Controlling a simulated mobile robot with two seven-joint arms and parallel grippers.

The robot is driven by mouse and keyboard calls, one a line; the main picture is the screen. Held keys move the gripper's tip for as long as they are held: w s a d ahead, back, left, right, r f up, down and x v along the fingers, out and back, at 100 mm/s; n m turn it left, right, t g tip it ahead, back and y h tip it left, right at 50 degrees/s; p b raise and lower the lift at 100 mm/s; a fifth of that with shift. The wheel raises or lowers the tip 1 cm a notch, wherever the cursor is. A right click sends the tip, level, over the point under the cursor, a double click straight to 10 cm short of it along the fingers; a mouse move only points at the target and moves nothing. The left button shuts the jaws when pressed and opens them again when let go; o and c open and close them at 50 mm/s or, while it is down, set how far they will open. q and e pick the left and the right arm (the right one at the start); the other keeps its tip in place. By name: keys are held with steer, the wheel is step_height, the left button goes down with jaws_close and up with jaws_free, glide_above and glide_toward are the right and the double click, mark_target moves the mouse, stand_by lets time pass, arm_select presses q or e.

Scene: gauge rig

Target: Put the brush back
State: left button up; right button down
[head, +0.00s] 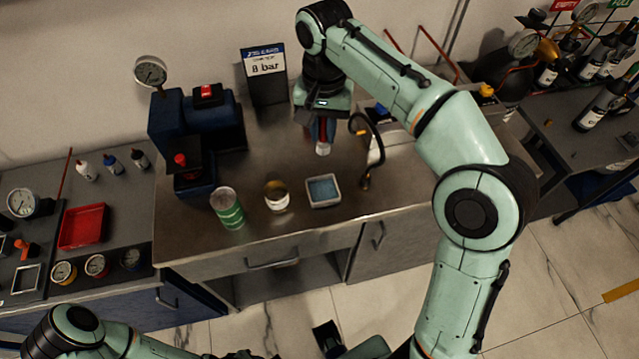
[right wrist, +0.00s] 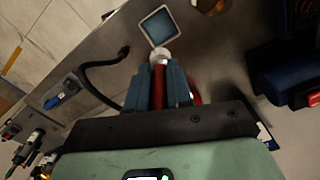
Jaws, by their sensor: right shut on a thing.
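My right gripper (head: 324,125) is shut on the brush, above the steel bench top behind the blue-lined tray. In the right wrist view the brush's red handle (right wrist: 158,85) lies between the dark fingers of the gripper (right wrist: 158,88). Its pale end (head: 323,149) points down, clear of the bench as far as I can tell. The fingers hide part of the handle.
A square tray with a blue inside (head: 323,204) sits near the bench's front edge. A black hose (head: 379,146) curves just right of the gripper. A blue press-like rig with a gauge (head: 150,72) and an "8 bar" sign (head: 265,68) stand back left.

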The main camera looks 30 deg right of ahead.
mark_target(324, 146)
arm_select(q)
steer(key=shift+s+f+b, duration=0.25)
steer(key=shift+f+b, duration=0.3)
steer(key=shift+f, duration=0.15)
steer(key=shift+s+f+b, duration=0.3)
steer(key=shift+f+b, duration=0.2)
steer(key=shift+f, duration=0.15)
steer(key=shift+s+f+b, duration=0.25)
steer(key=shift+f+b, duration=0.3)
steer(key=shift+f, duration=0.15)
arm_select(e)
steer(key=shift+f, duration=8.1)
steer(key=shift+f, duration=0.1)
steer(key=c, duration=1)
jaws_free()
steer(key=shift+s, duration=0.1)
arm_select(q)
steer(key=r+p, duration=0.1)
steer(key=w+r+p, duration=0.1)
steer(key=shift+r+p, duration=0.3)
steer(key=shift+r, duration=0.05)
arm_select(e)
step_height(324, 146, up, 12)
steer(key=shift+r, duration=0.15)
arm_select(q)
steer(key=shift+s, duration=0.15)
